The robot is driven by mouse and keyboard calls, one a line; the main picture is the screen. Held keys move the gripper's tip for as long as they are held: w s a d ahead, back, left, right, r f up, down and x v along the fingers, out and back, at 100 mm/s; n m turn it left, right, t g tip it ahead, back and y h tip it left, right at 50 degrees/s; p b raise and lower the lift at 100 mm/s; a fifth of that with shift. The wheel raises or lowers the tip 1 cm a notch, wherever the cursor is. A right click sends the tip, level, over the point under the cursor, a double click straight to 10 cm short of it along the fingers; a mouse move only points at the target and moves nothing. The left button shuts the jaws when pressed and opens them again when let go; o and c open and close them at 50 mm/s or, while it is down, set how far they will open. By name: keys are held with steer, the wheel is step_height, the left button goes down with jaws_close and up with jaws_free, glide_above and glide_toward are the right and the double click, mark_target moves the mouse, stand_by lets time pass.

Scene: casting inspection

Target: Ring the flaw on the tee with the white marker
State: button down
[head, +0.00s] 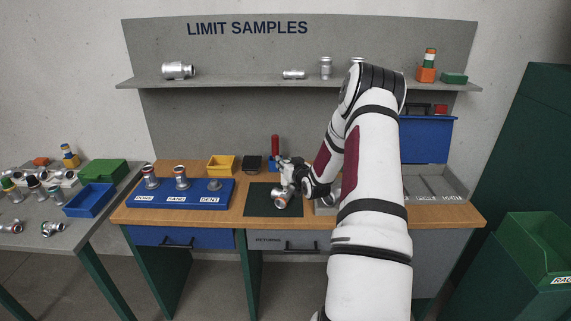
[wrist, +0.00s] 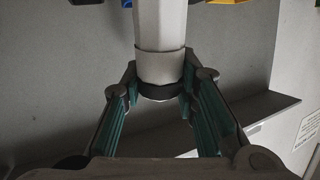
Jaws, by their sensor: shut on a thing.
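The white marker (wrist: 160,45) fills the middle of the wrist view, with a grey band and a dark end. My gripper (wrist: 160,85) is shut on it, one finger on each side. In the head view my gripper (head: 291,172) is low over the bench, just above and behind a silver tee (head: 283,199) with reddish-orange ends. The tee lies on the dark mat (head: 258,204). The marker is too small to make out clearly in the head view. I cannot tell whether it touches the tee, and no flaw can be made out.
A blue block (head: 215,190) labelled PORE, SAND and DENT holds fittings left of the mat. A yellow bin (head: 221,164), a black box (head: 252,162) and a red cylinder (head: 275,146) stand behind. A grey divided tray (head: 437,184) lies right, partly behind my arm. A shelf (head: 230,83) runs above.

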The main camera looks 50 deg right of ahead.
steer(key=shift+r+p, duration=1.65)
steer(key=shift+r, duration=1.8)
steer(key=shift+a, duration=0.1)
steer(key=w+a+f+n+t+y, duration=0.15)
steer(key=w+a, duration=0.25)
steer(key=a, duration=0.7)
steer(key=w+a+r+n+y, duration=0.15)
steer(key=w+a, duration=0.25)
steer(key=a, duration=0.8)
steer(key=s+a+n+y, duration=0.1)
steer(key=s+a+y, duration=0.1)
steer(key=a, duration=1)
steer(key=s+a+f+n+y, duration=0.1)
steer(key=s+a, duration=0.1)
steer(key=a, duration=1.1)
steer(key=shift+f+y, duration=0.3)
steer(key=shift+y, duration=0.1)
